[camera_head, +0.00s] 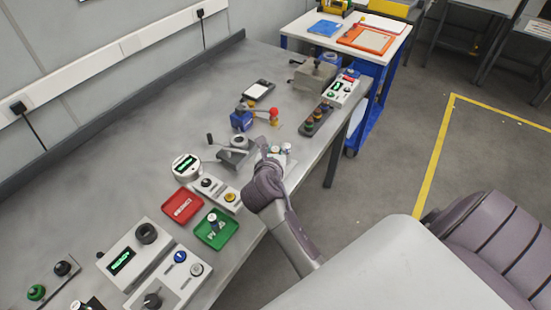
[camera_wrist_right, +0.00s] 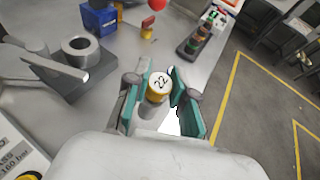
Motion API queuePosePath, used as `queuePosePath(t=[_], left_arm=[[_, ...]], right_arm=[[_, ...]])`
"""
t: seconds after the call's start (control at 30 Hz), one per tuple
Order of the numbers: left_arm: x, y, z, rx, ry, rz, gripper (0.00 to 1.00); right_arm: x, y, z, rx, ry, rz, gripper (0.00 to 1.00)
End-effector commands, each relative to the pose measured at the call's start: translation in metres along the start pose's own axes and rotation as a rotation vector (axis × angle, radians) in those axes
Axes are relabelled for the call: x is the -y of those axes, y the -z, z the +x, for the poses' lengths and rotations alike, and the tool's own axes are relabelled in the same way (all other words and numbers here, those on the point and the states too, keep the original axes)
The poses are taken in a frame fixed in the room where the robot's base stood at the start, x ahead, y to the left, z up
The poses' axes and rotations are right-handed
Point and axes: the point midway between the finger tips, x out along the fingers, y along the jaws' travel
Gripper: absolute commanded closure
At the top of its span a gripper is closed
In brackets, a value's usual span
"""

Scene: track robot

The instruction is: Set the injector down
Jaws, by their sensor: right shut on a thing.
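My right gripper (camera_head: 277,158) is over the right edge of the grey workbench (camera_head: 140,125). In the right wrist view its two teal fingers (camera_wrist_right: 160,95) are closed around a short cylinder, the injector (camera_wrist_right: 159,84), with a white top marked "22" and a yellow band. The injector stands roughly upright between the fingers; its lower end is hidden. I cannot tell whether it touches the bench. A grey clamp fixture with a round socket (camera_wrist_right: 78,48) and a lever is left of the gripper; it also shows in the head view (camera_head: 234,157). My left gripper is not in view.
A red tray (camera_head: 183,206) and a green tray (camera_head: 215,231) lie near the bench's front edge, beside several control boxes. A blue block with a red-knobbed lever (camera_head: 242,120) and a button strip (camera_head: 316,121) stand beyond the gripper. A blue cart (camera_head: 368,105) is behind.

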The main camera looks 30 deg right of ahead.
Motion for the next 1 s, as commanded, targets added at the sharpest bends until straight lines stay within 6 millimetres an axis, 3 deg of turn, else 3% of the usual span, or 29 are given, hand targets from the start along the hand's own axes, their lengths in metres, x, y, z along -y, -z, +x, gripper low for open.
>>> queuePosePath(t=[0.2, 0.6, 0.63, 0.77, 1.0], left_arm=[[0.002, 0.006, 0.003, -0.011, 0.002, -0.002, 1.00], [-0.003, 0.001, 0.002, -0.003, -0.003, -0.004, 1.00], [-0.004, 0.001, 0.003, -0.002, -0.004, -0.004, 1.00], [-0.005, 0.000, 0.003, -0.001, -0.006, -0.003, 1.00], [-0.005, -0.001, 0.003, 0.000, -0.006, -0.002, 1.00]], right_arm=[[0.000, 0.030, 0.012, -0.002, 0.000, -0.002, 1.00], [0.001, 0.035, 0.014, -0.001, 0.000, -0.001, 1.00], [0.001, 0.036, 0.014, -0.003, 0.000, -0.002, 0.75], [0.001, 0.036, 0.014, -0.003, 0.000, -0.001, 0.53], [0.001, 0.036, 0.014, -0.003, 0.000, -0.001, 0.51]])
